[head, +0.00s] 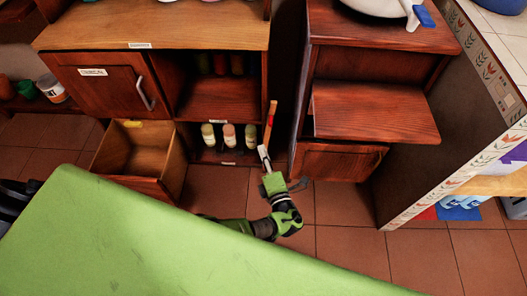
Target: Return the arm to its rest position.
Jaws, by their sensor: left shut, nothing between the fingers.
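My left gripper (263,152) is in the middle of the head view, above the tiled floor in front of the cabinets. Its green and black arm bends up from behind the green surface at the bottom. The fingers are shut and hold nothing. A thin orange-brown upright piece (270,123) shows just beyond the fingertips; I cannot tell whether they touch it. My right gripper is not in view.
A low wooden cabinet (150,27) has an open drawer (138,150) jutting out at left. Several bottles (229,135) stand on its bottom shelf. A second cabinet (385,30) with a protruding board (372,110) stands right of the gripper. Floor (345,205) is clear at right.

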